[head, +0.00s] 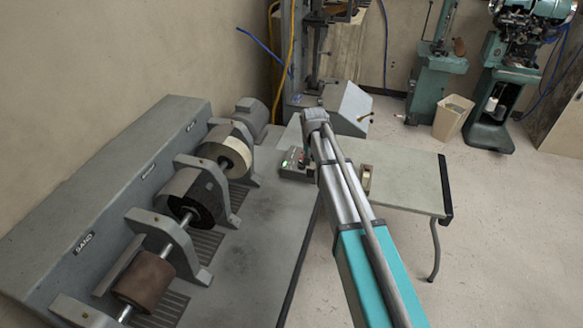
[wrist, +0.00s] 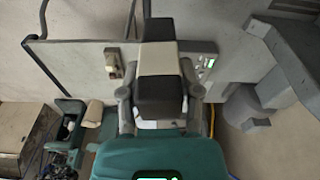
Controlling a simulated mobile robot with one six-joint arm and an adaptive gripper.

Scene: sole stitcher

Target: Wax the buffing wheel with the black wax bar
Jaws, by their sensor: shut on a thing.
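The black wax bar (wrist: 158,62), with dark ends and a pale middle band, stands in the centre of the wrist view. My gripper (wrist: 157,88) is shut on it, one finger on each side. In the head view my arm hides the gripper and the bar. On the bench machine's shaft sit a cream wheel (head: 235,153) and, nearer, a black wheel (head: 190,207). I cannot read which is the buffing wheel.
A control box (head: 295,161) with a lit green button is on the grey table (head: 410,180). A small brown-and-pale block (head: 366,178) lies right of my arm. A brown sanding drum (head: 146,278) is nearest on the machine. Guards flank the wheels. Open floor lies right.

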